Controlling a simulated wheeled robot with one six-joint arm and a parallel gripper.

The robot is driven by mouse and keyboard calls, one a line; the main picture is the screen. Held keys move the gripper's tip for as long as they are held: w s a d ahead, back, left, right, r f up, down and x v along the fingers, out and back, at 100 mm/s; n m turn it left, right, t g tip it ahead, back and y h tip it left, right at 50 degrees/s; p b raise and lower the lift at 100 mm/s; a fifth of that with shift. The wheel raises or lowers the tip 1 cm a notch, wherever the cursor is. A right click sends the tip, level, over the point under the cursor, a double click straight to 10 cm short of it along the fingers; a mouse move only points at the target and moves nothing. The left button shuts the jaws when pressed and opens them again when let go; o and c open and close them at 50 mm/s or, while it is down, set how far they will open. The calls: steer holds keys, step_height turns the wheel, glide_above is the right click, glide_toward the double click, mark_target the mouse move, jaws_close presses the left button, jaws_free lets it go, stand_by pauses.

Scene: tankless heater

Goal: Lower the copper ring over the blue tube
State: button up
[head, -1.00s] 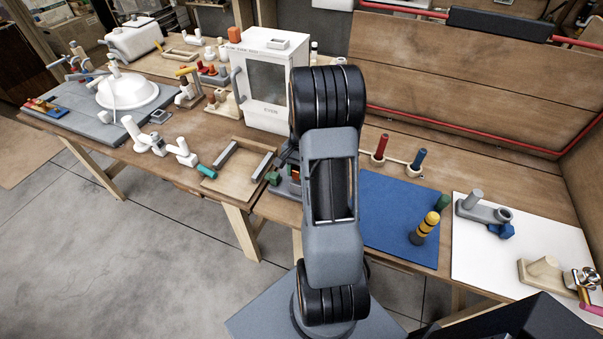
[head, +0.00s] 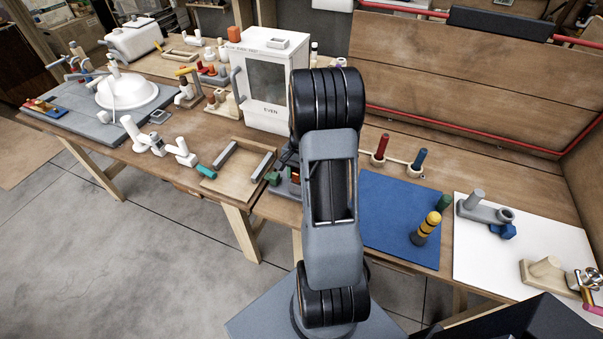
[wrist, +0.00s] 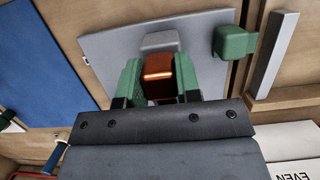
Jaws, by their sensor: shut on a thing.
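My gripper (wrist: 158,85) has green fingers in the wrist view. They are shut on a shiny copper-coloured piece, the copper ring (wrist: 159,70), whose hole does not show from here. The ring is above or at a grey plate (wrist: 105,50) with a grey block; I cannot tell whether it touches. In the head view my arm hides most of the gripper, and a small orange-red bit (head: 295,175) shows beside the arm. The blue tube (head: 421,158) stands upright on a pale base beside a red tube, right of my arm. A blue tube (wrist: 54,156) also shows at lower left in the wrist view.
A green block (wrist: 234,42) sits near the plate. A wooden tray with grey rails (head: 237,172) lies left of my arm. A white cabinet (head: 270,80) stands behind.

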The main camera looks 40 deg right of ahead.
steer(key=shift+f, duration=0.2)
steer(key=o, duration=1.1)
steer(key=shift+r, duration=0.15)
steer(key=b+v, duration=0.1)
steer(key=v, duration=1.2)
steer(key=shift+d+r, duration=0.2)
steer(key=shift+r, duration=0.1)
